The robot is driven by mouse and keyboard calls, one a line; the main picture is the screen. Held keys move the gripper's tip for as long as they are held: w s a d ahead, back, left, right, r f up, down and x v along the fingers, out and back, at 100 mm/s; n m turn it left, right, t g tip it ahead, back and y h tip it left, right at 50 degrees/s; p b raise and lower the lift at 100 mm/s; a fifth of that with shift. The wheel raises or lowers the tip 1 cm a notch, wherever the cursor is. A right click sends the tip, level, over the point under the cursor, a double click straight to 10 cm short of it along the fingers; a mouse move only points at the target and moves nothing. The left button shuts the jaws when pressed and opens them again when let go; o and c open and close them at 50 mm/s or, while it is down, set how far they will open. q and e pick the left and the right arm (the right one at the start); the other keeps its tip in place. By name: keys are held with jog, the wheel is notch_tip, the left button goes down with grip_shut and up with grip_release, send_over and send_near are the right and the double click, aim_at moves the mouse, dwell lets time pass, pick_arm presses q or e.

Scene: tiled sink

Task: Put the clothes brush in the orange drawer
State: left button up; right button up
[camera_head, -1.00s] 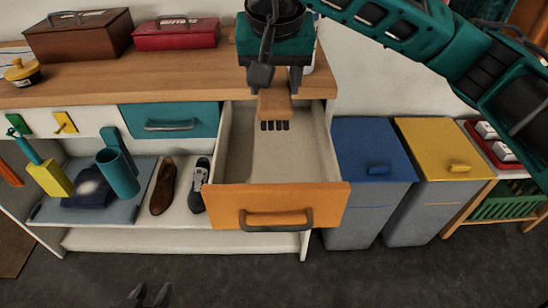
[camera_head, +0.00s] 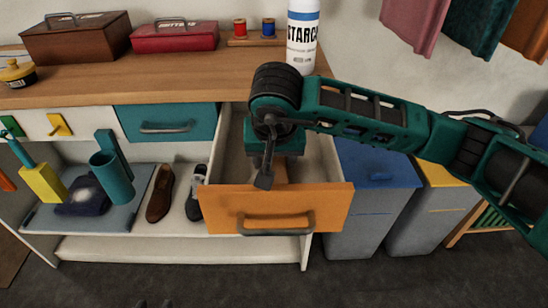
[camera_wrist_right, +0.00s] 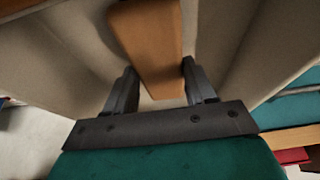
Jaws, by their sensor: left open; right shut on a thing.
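The orange drawer (camera_head: 330,206) is pulled open below the wooden counter, with its pale inside showing. My right gripper (camera_head: 272,168) is over and partly inside the drawer, pointing down. It is shut on the clothes brush (camera_head: 281,174), which is mostly hidden behind the gripper in the head view. In the right wrist view the brown wooden brush (camera_wrist_right: 148,45) stands between the two fingers (camera_wrist_right: 160,88), with pale drawer walls around it. Whether the brush touches the drawer floor cannot be seen. My left gripper (camera_head: 154,303) is open and empty at the bottom edge, above the floor.
A blue bin (camera_head: 372,200) and a yellow-lidded bin (camera_head: 425,215) stand right of the drawer. A starch bottle (camera_head: 302,38) is on the counter behind my right arm. A closed teal drawer (camera_head: 168,118) is to the left, above shoes (camera_head: 160,195).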

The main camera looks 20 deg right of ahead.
jog(key=shift+r, duration=0.1)
jog(key=o, duration=1.1)
jog(key=shift+s+r, duration=0.1)
jog(key=shift+r, duration=0.2)
jog(key=p+v, duration=0.2)
jog(key=v, duration=0.9)
jog(key=shift+s, duration=0.2)
jog(key=shift+a+r, duration=0.1)
